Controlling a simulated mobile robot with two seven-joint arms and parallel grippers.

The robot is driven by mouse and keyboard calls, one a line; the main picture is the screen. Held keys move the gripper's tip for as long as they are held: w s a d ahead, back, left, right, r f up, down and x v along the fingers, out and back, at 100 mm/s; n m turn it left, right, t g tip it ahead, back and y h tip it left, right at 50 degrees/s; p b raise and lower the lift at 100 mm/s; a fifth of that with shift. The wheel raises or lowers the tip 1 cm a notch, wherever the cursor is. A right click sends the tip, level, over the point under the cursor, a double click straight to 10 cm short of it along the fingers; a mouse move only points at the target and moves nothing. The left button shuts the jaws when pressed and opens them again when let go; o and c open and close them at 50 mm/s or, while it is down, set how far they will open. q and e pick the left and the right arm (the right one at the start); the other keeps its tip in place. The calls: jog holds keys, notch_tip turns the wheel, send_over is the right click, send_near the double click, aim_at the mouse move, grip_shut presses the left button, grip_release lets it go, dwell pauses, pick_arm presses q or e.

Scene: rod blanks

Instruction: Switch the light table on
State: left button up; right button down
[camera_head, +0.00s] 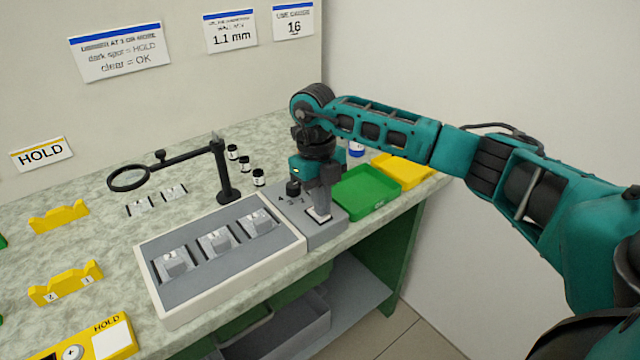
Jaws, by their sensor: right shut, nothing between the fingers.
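The light table (298,246) is a white-framed box with a dark grey top that looks unlit. Several clear blocks lie on it in a row. A grey control box (328,233) joins its right end, with a black knob (293,188) and a pale switch plate (319,217). The gripper hides part of the control box. My left gripper is not in view.
A green tray (367,190) and a yellow tray (405,170) stand right of the control box. A magnifier on a black stand (224,175) and small black vials (258,177) are behind the light table. Yellow racks (60,216) and a HOLD box (118,340) are at left.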

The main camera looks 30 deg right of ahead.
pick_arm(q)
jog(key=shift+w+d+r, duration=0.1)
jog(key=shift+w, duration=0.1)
pick_arm(e)
jog(key=shift+f, duration=0.25)
jog(key=shift+f, duration=0.2)
jog(key=shift+s+f+t+b, duration=0.15)
jog(key=shift+f+t+b, duration=0.15)
jog(key=shift+t+b, duration=0.15)
jog(key=shift+s+f+t, duration=0.1)
jog(key=shift+s+t, duration=0.1)
jog(key=shift+t, duration=0.05)
jog(key=shift+s, duration=0.1)
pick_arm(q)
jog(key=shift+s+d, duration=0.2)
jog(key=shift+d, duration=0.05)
pick_arm(e)
jog(key=shift+w, duration=0.2)
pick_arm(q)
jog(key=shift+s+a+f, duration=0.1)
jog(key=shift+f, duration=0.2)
pick_arm(e)
jog(key=shift+w+a+r, duration=0.1)
jog(key=shift+w+r, duration=0.2)
jog(key=shift+w, duration=0.35)
